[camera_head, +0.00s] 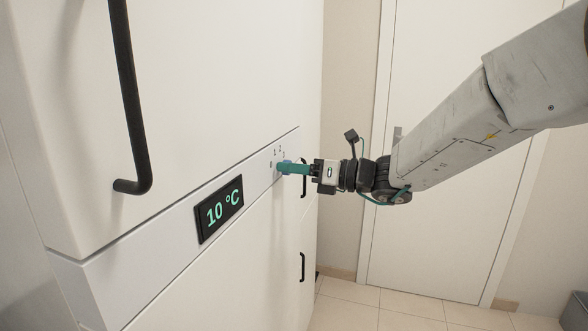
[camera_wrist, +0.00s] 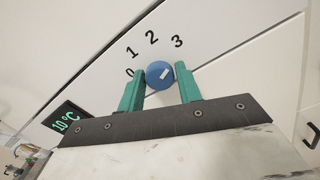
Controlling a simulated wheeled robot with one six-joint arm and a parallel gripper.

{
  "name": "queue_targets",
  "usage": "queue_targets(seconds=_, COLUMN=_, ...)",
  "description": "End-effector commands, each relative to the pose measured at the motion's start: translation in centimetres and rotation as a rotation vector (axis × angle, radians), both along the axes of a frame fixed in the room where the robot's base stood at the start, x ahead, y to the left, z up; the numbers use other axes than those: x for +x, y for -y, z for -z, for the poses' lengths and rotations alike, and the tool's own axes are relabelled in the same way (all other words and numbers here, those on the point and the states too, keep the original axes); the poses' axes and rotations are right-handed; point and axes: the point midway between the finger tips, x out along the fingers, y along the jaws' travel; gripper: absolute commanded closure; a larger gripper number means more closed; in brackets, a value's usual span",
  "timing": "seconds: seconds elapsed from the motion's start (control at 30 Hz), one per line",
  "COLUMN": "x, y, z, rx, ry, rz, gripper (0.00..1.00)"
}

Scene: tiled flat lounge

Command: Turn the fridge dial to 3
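The fridge dial (camera_wrist: 158,75) is a round blue knob with a short white mark. In the wrist view the mark slants up and right, roughly toward the 3 (camera_wrist: 177,41). The printed 0, 1 and 2 run around its left and top. My gripper (camera_head: 281,168) has its green fingers at the dial in the head view, hiding much of it. In the wrist view one finger of my gripper (camera_wrist: 159,70) stands on each side of the dial, and both appear to touch it. The display (camera_head: 220,208) reads 10 °C.
The white fridge front (camera_head: 180,265) fills the left side. A long black handle (camera_head: 128,95) sticks out above the panel, and a smaller handle (camera_head: 302,267) is lower right. A white door (camera_head: 440,225) stands behind my arm. Tiled floor (camera_head: 380,312) shows below.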

Motion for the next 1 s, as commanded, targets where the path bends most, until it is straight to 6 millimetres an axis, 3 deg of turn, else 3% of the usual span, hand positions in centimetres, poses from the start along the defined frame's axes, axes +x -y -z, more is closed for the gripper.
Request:
queue_targets(seconds=0.37, x=-0.1, y=0.2, z=0.0, rx=0.0, ry=0.001, rz=0.0, gripper=0.48)
queue_targets(seconds=0.8, x=-2.2, y=6.4, z=0.0, rx=0.0, ry=0.001, rz=0.004, gripper=0.48)
queue_targets(seconds=1.0, x=-2.7, y=7.4, z=0.0, rx=0.0, ry=0.001, rz=0.0, gripper=0.48)
